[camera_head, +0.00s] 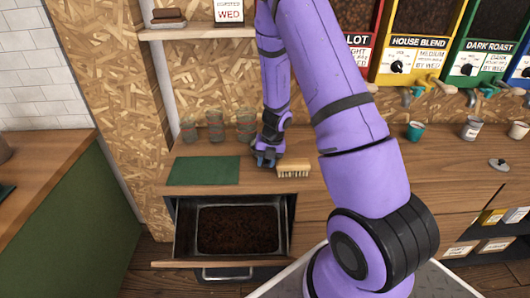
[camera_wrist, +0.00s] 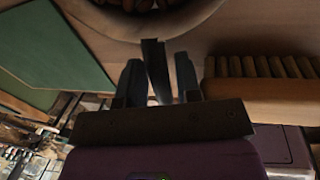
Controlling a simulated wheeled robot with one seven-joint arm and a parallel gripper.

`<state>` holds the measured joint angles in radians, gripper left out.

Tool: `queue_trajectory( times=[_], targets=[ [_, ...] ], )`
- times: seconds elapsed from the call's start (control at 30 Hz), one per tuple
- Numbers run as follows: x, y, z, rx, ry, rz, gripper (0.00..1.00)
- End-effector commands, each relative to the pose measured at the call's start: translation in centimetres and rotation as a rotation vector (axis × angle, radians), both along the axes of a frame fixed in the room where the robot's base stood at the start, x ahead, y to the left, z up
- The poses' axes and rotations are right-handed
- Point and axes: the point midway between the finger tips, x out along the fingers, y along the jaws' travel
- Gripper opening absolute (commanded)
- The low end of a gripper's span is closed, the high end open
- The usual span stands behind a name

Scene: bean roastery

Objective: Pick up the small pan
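My gripper (camera_head: 266,158) is low over the wooden counter, just left of a brush. In the wrist view its two dark fingers (camera_wrist: 160,78) stand on either side of a flat dark strip (camera_wrist: 154,65). The strip looks like a handle and runs toward a round tan rim with brown pieces inside (camera_wrist: 190,22). I cannot tell if this is the small pan, or if the fingers touch the strip. No pan shows clearly in the head view, where my gripper and arm hide part of the counter.
The brush (camera_head: 293,169) is close on the right; a green mat (camera_head: 204,171) lies left. Glass jars (camera_head: 216,126) stand behind. An open drawer (camera_head: 232,262) holds a tray of dark grounds below. Cups (camera_head: 415,132) and a small lid (camera_head: 498,165) are farther right.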

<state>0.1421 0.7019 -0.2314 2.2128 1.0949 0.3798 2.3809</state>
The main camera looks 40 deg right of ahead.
Motion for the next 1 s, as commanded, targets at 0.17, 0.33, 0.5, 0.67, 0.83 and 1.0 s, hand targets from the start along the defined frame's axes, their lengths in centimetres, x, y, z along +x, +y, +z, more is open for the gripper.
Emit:
queue_trajectory(
  times=[0.17, 0.33, 0.5, 0.67, 0.83, 1.0],
  targets=[
    [0.0, 0.0, 0.0, 0.0, 0.0, 0.0, 0.04],
    [0.0, 0.0, 0.0, 0.0, 0.0, 0.0, 0.0],
    [0.0, 0.0, 0.2, -0.001, -0.001, 0.0, 0.0],
    [0.1, 0.0, 1.6, -0.002, -0.003, 0.003, 0.0],
    [0.1, 0.1, 4.7, -0.002, -0.004, 0.003, 0.0],
    [0.1, 0.1, 7.7, -0.001, -0.003, 0.002, 0.0]
  ],
)
